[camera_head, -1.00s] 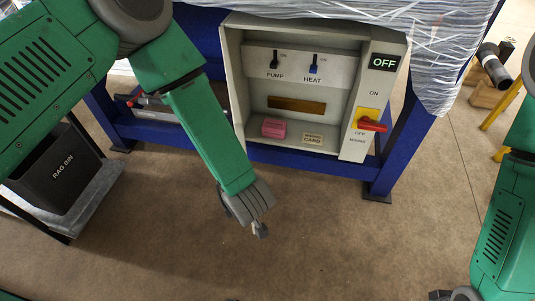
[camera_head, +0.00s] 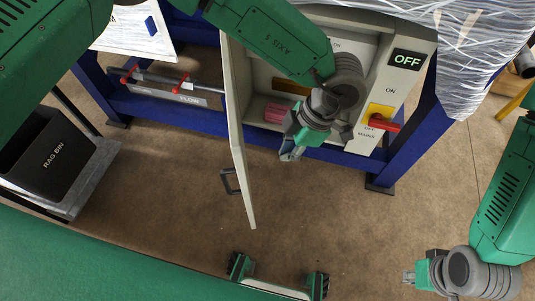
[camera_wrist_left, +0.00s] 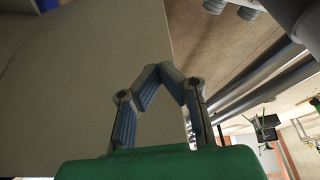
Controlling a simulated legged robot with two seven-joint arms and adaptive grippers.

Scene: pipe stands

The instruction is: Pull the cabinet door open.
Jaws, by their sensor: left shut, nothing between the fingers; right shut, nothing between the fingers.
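The grey cabinet (camera_head: 416,95) stands open under the bench in the head view. Its pale door (camera_head: 243,175) stands out from the left side of the opening, seen nearly edge-on. The dark door handle (camera_head: 230,182) is on the door's left, outer face. My left gripper (camera_head: 287,156) is shut and empty, in front of the opening, to the right of the door. Its closed fingers (camera_wrist_left: 172,72) also show in the left wrist view, with a large pale panel at left. My right gripper (camera_head: 408,277) is shut and empty at lower right, away from the cabinet.
A pink block (camera_head: 278,112) lies inside the cabinet. A red switch (camera_head: 384,124) sticks out from its right panel. Blue bench legs (camera_head: 408,150) flank it. A rag bin (camera_head: 48,155) stands at left. The floor before the cabinet is mostly clear.

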